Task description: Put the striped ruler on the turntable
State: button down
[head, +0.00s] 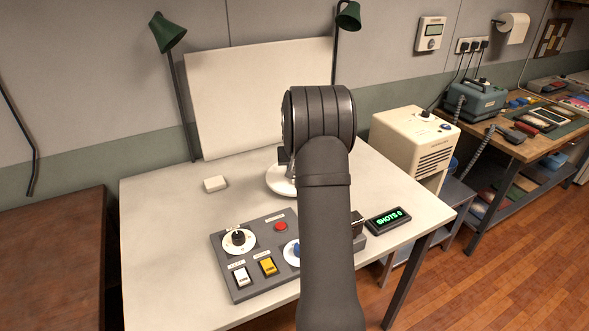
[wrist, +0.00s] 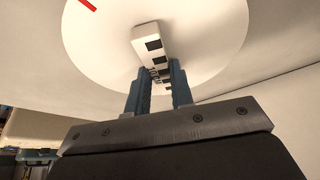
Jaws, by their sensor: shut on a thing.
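The turntable is a white round disc. In the head view the turntable (head: 278,184) stands on the white table, partly hidden behind my arm. In the wrist view the turntable (wrist: 212,38) fills the upper middle, with a red mark near its edge. The striped ruler (wrist: 148,38), white with black squares, is between the two blue fingers of my gripper (wrist: 158,72), which is shut on it. The ruler shows against the disc; I cannot tell whether they touch. In the head view my arm hides the ruler and the fingertips.
A grey control panel (head: 254,282) with knobs and buttons stands in front of the turntable. A small display (head: 388,219) reads "SHOTS 0". A white backdrop board (head: 240,100) and green lamps (head: 168,33) stand behind. A small white block (head: 215,184) lies left. The table's left side is clear.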

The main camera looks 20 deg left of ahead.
jog(key=shift+f, duration=0.1)
jog(key=c, duration=1.3)
grip_release()
jog(key=shift+o, duration=0.2)
jog(key=v, duration=1.2)
